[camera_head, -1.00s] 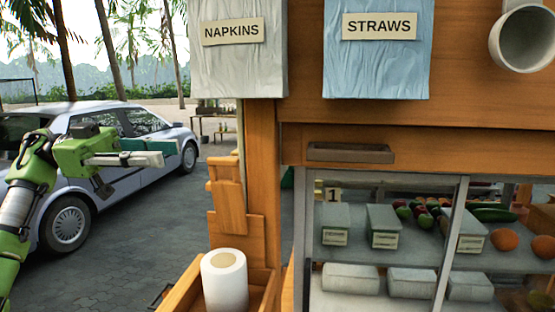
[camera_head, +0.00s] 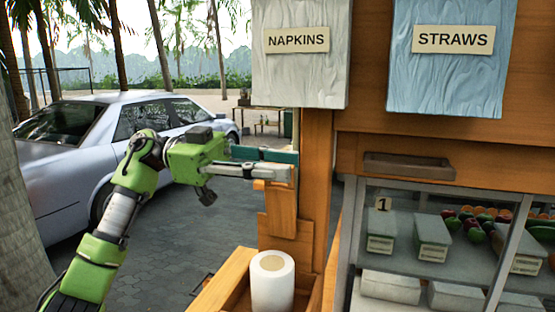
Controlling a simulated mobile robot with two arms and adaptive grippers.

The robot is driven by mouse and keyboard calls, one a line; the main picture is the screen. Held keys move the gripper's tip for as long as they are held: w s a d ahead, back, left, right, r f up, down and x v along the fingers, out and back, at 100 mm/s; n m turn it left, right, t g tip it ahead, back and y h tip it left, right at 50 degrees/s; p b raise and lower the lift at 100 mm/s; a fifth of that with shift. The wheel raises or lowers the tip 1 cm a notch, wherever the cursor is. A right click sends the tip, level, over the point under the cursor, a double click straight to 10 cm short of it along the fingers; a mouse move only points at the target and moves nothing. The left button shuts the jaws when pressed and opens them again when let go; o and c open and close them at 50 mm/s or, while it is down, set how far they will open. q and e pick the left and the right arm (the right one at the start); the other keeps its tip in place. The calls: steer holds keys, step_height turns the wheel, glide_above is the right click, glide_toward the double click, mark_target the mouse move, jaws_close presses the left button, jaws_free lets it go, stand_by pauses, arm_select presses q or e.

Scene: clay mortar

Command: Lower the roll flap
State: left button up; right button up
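A wooden flap-like piece (camera_head: 282,208) stands against the left side of the stall's post, just above the paper roll (camera_head: 272,284); I take it to be the roll flap. The roll stands upright in an open wooden box (camera_head: 222,284). My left gripper (camera_head: 293,164) reaches in from the left, its two fingers level and pointing right at the post. The fingers look apart, with nothing seen between them. They overlap the top of the flap in the picture; I cannot tell whether they touch it. My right gripper is not in view.
The wooden post (camera_head: 315,190) stands just beyond my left fingertips. Bags labelled napkins (camera_head: 300,75) and straws (camera_head: 450,75) hang above. A glass display case (camera_head: 430,250) with boxes and fruit is at right. A parked car (camera_head: 80,180) is behind my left arm.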

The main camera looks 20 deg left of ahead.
arm_select(q)
steer(key=shift+d, duration=0.25)
steer(key=shift+a, duration=0.1)
jaws_close()
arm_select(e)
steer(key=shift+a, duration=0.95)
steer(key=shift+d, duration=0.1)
